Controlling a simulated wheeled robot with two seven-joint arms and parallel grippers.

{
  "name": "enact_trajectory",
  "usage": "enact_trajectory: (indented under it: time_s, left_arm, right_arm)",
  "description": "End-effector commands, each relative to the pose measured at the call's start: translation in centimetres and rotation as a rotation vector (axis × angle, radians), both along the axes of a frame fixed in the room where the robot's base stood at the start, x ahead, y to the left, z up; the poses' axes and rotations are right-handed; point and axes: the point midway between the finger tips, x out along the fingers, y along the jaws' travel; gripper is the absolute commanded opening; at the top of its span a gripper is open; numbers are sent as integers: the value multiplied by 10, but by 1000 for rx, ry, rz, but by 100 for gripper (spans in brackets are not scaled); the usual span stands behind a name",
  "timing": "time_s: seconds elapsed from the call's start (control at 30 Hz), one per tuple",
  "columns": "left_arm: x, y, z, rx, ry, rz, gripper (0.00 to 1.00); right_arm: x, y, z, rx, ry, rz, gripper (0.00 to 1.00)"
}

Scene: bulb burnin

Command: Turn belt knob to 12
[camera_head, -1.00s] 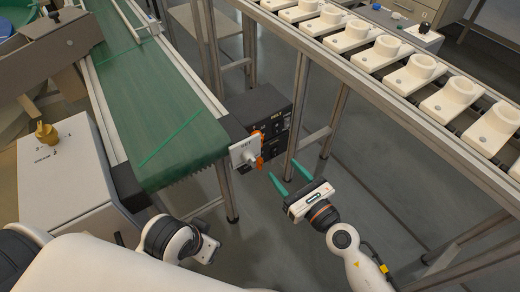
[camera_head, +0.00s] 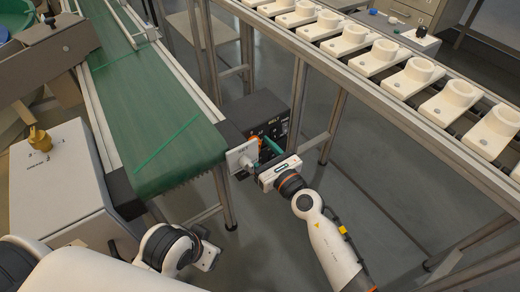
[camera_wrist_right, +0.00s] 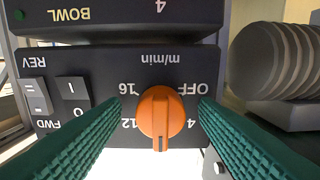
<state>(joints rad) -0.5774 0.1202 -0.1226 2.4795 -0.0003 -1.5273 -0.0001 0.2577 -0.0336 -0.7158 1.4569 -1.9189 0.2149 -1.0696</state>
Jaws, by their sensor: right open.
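The orange belt knob (camera_wrist_right: 160,115) sits on a dark panel (camera_wrist_right: 75,70) marked "m/min", which appears upside down in the right wrist view. Its dark pointer mark faces down in that view, between the 4 and the 12. OFF and 16 are at its upper sides. My right gripper (camera_wrist_right: 160,118) is open, with one green finger on each side of the knob and gaps visible between. In the head view the right gripper (camera_head: 266,150) is at the control boxes (camera_head: 262,112) by the belt's end.
A white plate (camera_head: 242,157) stands beside the control boxes at the end of the green conveyor (camera_head: 165,125). A FWD/REV switch (camera_wrist_right: 55,95) is on the knob's panel. A rail carrying white sockets (camera_head: 410,75) runs at right. Open floor lies below it.

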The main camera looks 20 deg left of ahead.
Motion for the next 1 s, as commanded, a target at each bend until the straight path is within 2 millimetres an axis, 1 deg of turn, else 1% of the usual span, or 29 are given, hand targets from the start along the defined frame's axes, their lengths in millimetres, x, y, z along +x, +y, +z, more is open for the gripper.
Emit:
enact_trajectory:
  time_s: [0.03, 0.2, 0.27, 0.3, 0.47, 0.6, 0.67, 1.0]
  left_arm:
    - [0, 0, 0, 0, 0, 0, 36]
    - [0, 0, 0, -1, 2, 0, 36]
    - [0, 0, 0, -1, 2, 0, 36]
    - [0, 0, 0, 0, 3, 0, 36]
    - [-2, 0, 0, 1, 11, 0, 36]
    - [-10, 2, 0, 9, 55, 4, 36]
    - [-10, 2, 2, 9, 59, 4, 36]
    - [-10, 2, 17, 9, 54, 4, 36]
  right_arm:
    - [0, 0, 0, 0, 0, 0, 50]
    - [0, 0, 0, 0, 0, 0, 22]
    - [0, 0, 0, 0, 0, 0, 12]
    - [0, 0, 0, 0, 0, 0, 11]
    - [0, 0, 0, 7, 9, -1, 11]
    - [0, 0, 1, 29, 38, -1, 11]
    - [0, 0, 1, 45, 59, -1, 11]
    - [-1, 0, 2, 206, 268, -1, 10]
